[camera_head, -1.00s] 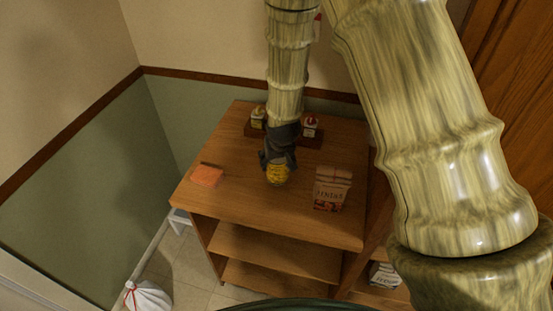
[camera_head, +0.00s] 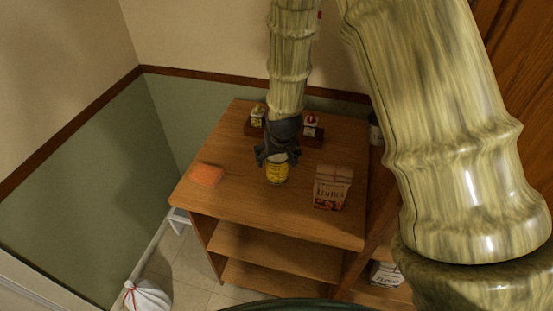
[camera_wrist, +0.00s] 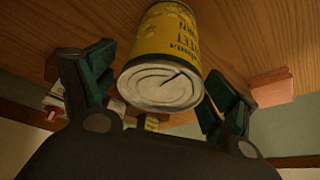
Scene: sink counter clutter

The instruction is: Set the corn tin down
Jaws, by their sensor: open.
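The yellow corn tin (camera_head: 277,174) stands upright on the wooden cabinet top (camera_head: 235,200), near its middle. My gripper (camera_head: 277,158) is open just behind and above the tin. In the wrist view the tin (camera_wrist: 165,55) shows its silver lid and yellow label between my two spread dark fingers (camera_wrist: 155,88).
A lentils bag (camera_head: 331,188) stands to the right of the tin. An orange block (camera_head: 207,176) lies to the left. A dark wooden holder (camera_head: 312,141) with small jars is behind. The front of the top is clear.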

